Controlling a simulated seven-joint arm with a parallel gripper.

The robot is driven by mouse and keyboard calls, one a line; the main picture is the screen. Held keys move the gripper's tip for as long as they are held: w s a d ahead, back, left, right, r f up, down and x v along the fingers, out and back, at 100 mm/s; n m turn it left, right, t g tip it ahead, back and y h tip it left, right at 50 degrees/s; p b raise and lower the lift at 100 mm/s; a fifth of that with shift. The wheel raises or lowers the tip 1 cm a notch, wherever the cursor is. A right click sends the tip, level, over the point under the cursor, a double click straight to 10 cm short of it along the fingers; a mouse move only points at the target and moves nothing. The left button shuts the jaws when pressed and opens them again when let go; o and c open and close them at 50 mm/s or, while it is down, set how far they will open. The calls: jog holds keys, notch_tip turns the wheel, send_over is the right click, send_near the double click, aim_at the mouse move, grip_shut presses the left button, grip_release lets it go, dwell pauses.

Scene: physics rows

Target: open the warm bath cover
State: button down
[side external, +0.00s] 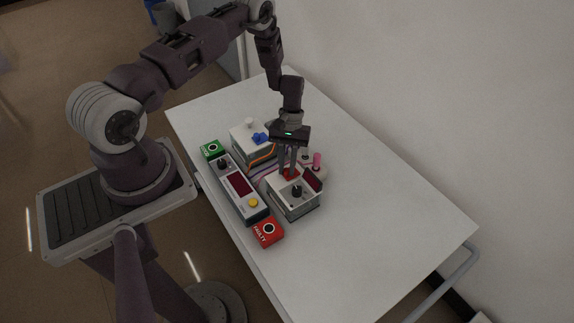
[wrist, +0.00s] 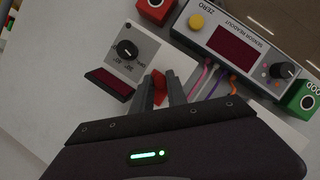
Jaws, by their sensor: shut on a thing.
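A white box unit (side external: 292,203) with a black knob and a dark red display stands near the table's middle. It also shows in the wrist view (wrist: 142,40). A red handle-like piece (wrist: 160,86) is at its edge, and it shows in the side view (side external: 291,174) too. My gripper (side external: 287,171) points down at this unit, its fingers shut on the red piece between them, as the wrist view (wrist: 161,82) shows. The fingers hide most of the red piece. I cannot read a label naming the warm bath, nor tell whether a cover is raised.
A second white unit (side external: 243,134) with a blue knob-like piece stands behind. A sensor readout box (side external: 247,205) lies in front, with a green box (side external: 212,149) and red box (side external: 268,233) at its ends. Coloured wires (wrist: 207,78) run near my fingers. The table's right side is clear.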

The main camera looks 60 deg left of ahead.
dwell(0.4)
jog(key=shift+s, duration=2.6)
jog(key=c, duration=1.4)
grip_release()
jog(key=shift+o, duration=0.4)
jog(key=shift+w+a+r, duration=0.1)
jog(key=shift+w+r, duration=0.05)
jog(key=v, duration=0.6)
jog(key=shift+r, duration=0.4)
jog(key=shift+a, duration=0.1)
